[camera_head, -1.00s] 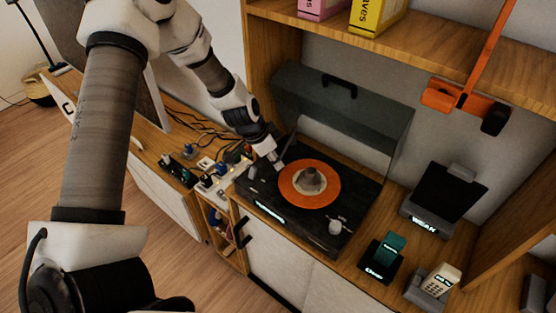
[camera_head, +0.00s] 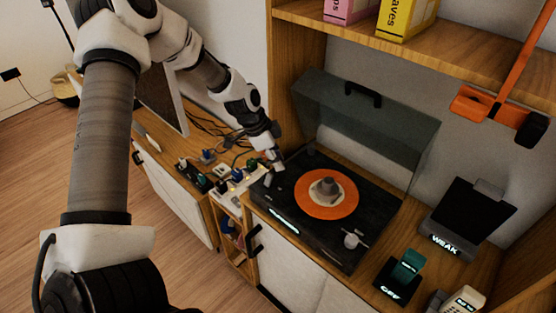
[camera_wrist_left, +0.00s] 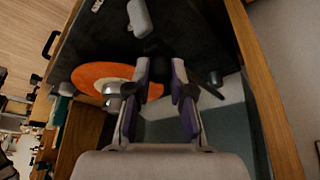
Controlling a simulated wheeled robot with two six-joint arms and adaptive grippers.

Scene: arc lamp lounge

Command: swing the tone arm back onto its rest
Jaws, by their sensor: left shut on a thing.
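My left gripper (camera_head: 276,160) is low over the turntable's left side, beside the record. In the left wrist view its purple-padded fingers (camera_wrist_left: 160,85) are closed around the dark, thin tone arm, which they largely hide. A pale end piece (camera_wrist_left: 140,18), apparently the tone arm's head, shows beyond the fingers, clear of the record. The rest is hard to make out. My right gripper is not in view.
A power strip with plugs (camera_head: 238,185) and loose cables lie left of the turntable. A silver knob (camera_head: 351,241) is at its front right. A teal device in a dock (camera_head: 407,267) and a dark stand marked WEAK (camera_head: 445,248) are to the right. A shelf (camera_head: 440,48) hangs above.

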